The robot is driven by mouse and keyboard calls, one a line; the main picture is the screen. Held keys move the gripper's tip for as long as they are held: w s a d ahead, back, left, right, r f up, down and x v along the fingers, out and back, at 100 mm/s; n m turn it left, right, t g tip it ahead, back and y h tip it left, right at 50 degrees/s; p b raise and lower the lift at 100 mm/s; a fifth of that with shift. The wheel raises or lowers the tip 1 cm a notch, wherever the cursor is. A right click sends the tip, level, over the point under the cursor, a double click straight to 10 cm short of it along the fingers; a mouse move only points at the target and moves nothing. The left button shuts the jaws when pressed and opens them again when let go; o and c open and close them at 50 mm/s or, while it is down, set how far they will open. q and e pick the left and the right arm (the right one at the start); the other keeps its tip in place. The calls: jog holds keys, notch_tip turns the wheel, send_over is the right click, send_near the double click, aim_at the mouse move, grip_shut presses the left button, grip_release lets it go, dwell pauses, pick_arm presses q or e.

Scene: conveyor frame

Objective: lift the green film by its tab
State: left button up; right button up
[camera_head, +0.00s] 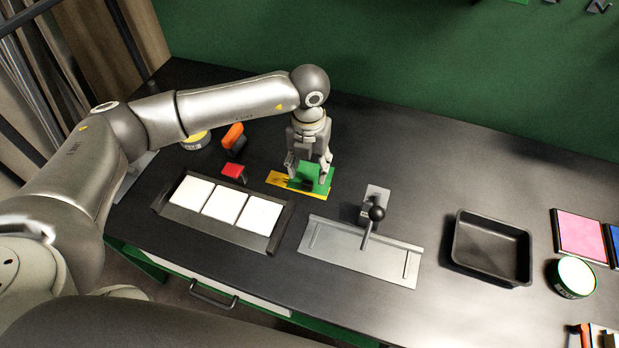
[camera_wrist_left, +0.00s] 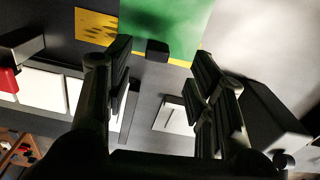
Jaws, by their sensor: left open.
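The green film (camera_head: 323,183) lies over a yellow sheet (camera_head: 281,181) at the back middle of the dark table. My left gripper (camera_head: 308,174) points down over the film, partly covering it. In the left wrist view the film (camera_wrist_left: 175,25) is at the top, with the yellow sheet (camera_wrist_left: 93,27) to its left. A small dark block (camera_wrist_left: 157,50), which looks like the tab, shows at the film's near edge. It is between the two open fingers (camera_wrist_left: 161,62) in the picture, not visibly gripped. Whether the fingers touch the film I cannot tell. My right gripper is out of view.
A tray of white tiles (camera_head: 277,230) is at front left, with red (camera_head: 234,172) and orange-handled (camera_head: 233,138) tools behind it. A metal plate (camera_head: 340,255) with a black-knobbed lever (camera_head: 376,214) is right of the gripper. An empty dark tray (camera_head: 460,255) stands farther right.

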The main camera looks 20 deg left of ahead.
aim_at(311, 174)
pick_arm(q)
jog(key=shift+f, duration=0.45)
notch_tip(311, 174, down, 4)
jog(key=shift+w+a+f+p, duration=0.1)
jog(key=shift+a+f+p, duration=0.1)
jog(key=shift+p, duration=0.6)
jog(key=c, duration=0.9)
